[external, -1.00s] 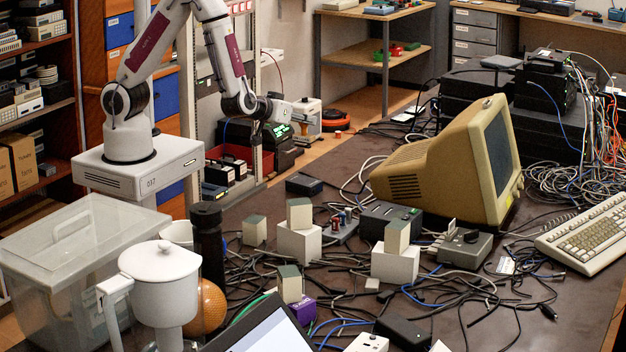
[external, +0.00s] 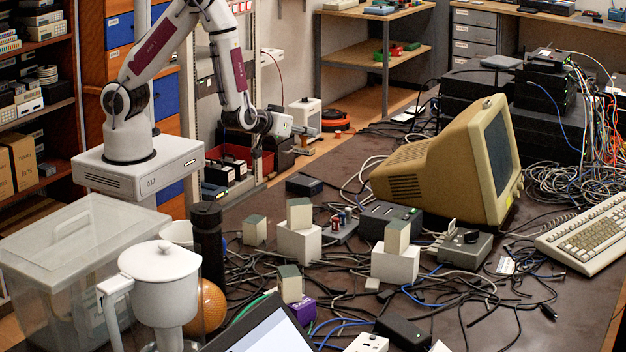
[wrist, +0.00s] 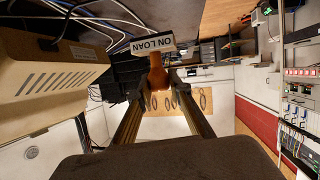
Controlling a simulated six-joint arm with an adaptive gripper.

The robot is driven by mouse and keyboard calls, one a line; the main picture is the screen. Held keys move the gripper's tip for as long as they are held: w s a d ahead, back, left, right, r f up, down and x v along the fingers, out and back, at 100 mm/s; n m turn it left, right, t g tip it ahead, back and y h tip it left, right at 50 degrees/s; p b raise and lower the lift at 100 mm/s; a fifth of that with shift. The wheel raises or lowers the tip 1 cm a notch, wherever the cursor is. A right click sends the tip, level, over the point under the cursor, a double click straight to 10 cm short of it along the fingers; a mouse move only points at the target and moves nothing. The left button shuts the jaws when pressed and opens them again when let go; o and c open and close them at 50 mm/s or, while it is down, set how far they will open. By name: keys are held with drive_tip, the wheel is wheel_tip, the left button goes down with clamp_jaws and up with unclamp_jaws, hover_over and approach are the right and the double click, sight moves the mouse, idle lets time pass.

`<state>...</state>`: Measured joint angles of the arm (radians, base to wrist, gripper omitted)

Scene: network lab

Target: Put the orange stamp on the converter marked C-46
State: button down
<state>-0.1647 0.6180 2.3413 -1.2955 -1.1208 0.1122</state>
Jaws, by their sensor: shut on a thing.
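My gripper (external: 304,131) is out in front of the arm, above the far left part of the table. It is shut on the handle of a stamp. In the wrist view the stamp's orange-brown handle (wrist: 157,78) sits between my fingertips (wrist: 158,88). Its block carries a white label (wrist: 152,43) reading ON LOAN, upside down in that view. In the external view the stamp's tan block (external: 301,151) hangs just below my gripper, clear of the dark tabletop. Several small device boxes stand on the table; I cannot read C-46 on any of them.
A beige CRT monitor (external: 430,170) stands right of the middle. Boxes include a dark one (external: 304,184), a grey one (external: 391,217) and one with a black knob (external: 466,248). White cubes (external: 299,242) bear cream blocks. Loose cables cover much of the table.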

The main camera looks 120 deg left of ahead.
sight(304, 147)
drive_tip(key=shift+f, duration=1.8)
drive_tip(key=shift+f, duration=0.15)
drive_tip(key=shift+f, duration=1.9)
drive_tip(key=shift+f, duration=0.1)
drive_tip(key=c, duration=1.8)
unclamp_jaws()
drive_tip(key=shift+c, duration=0.2)
drive_tip(key=v, duration=1.2)
